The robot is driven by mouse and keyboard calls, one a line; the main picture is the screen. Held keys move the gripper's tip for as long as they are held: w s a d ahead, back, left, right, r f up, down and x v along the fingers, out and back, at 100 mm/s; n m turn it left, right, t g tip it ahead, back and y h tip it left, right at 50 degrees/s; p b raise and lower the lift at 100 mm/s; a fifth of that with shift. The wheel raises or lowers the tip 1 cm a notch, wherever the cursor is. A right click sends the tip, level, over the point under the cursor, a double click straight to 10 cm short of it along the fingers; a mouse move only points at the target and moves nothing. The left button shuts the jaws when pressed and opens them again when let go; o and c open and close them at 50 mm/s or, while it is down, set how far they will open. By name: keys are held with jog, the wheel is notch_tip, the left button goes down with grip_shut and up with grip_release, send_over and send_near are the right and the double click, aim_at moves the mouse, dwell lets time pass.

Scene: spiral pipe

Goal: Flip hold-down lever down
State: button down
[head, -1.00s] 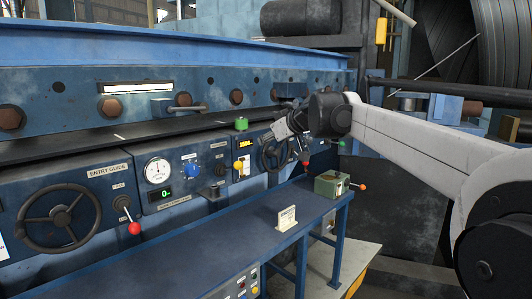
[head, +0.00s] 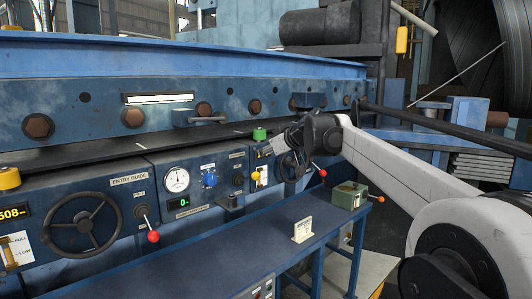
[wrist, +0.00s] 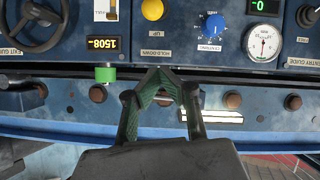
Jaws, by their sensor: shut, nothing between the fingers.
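The hold-down lever's yellow ball knob (wrist: 152,10) shows at the top edge of the wrist view, which is upside down. The HOLD-DOWN label (wrist: 155,53) and an UP mark are beside it; the lever's shaft is not clear. A yellow knob also shows on the panel in the head view (head: 257,179). My gripper (wrist: 162,75) is shut and empty, its fingertips together in front of the panel, apart from the knob in the picture. In the head view my gripper (head: 277,146) is small and dark beside the green cap.
A green cap (wrist: 105,74) with a display sits left of my fingers in the wrist view. A blue knob (wrist: 213,24) and a gauge (wrist: 263,43) are to the right. The blue shelf (head: 255,249) is mostly clear.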

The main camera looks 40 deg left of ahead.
jog(key=p, duration=0.2)
send_over(257, 174)
jog(key=a, duration=0.1)
jog(key=f, duration=0.3)
jog(key=shift+s+a, duration=0.1)
jog(key=shift+s, duration=0.25)
jog(key=f, duration=0.2)
jog(key=shift+w+d+f+p, duration=0.25)
jog(key=shift+d+f+p, duration=0.05)
jog(key=shift+d+f, duration=0.25)
jog(key=shift+f, duration=0.45)
jog(key=shift+w, duration=0.1)
